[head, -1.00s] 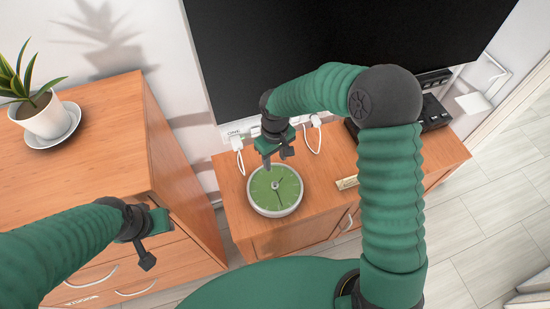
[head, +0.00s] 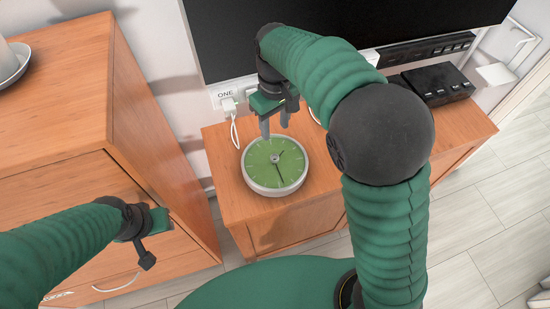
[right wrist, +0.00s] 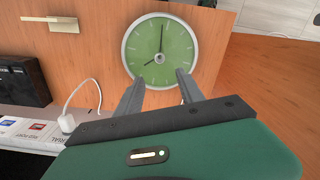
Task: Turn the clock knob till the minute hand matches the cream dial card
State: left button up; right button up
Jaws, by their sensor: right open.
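The round clock (head: 290,173) has a green face and a pale rim and lies face up on the low wooden cabinet. Its centre knob (head: 275,158) is small and grey; it also shows in the right wrist view (right wrist: 158,58). In the head view the long hand points down and slightly right, the short hand up and right. My right gripper (head: 275,128) is open and empty at the clock's far edge, short of the knob. A cream piece (right wrist: 62,25), perhaps the dial card, shows edge-on in the right wrist view; its face is unreadable. My left gripper (head: 150,240) hangs at the left, away from the clock.
A wooden drawer unit (head: 60,90) stands at the left. A dark screen (head: 350,25) is behind the cabinet. A white plug (head: 231,107) and its cable are near the clock. A black box (head: 437,84) sits at the cabinet's right. My right arm hides part of the cabinet.

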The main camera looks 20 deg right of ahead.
aim_at(275, 158)
notch_tip(275, 158, down, 14)
jog(key=shift+f+b, duration=0.25)
jog(key=shift+b, duration=0.75)
grip_shut()
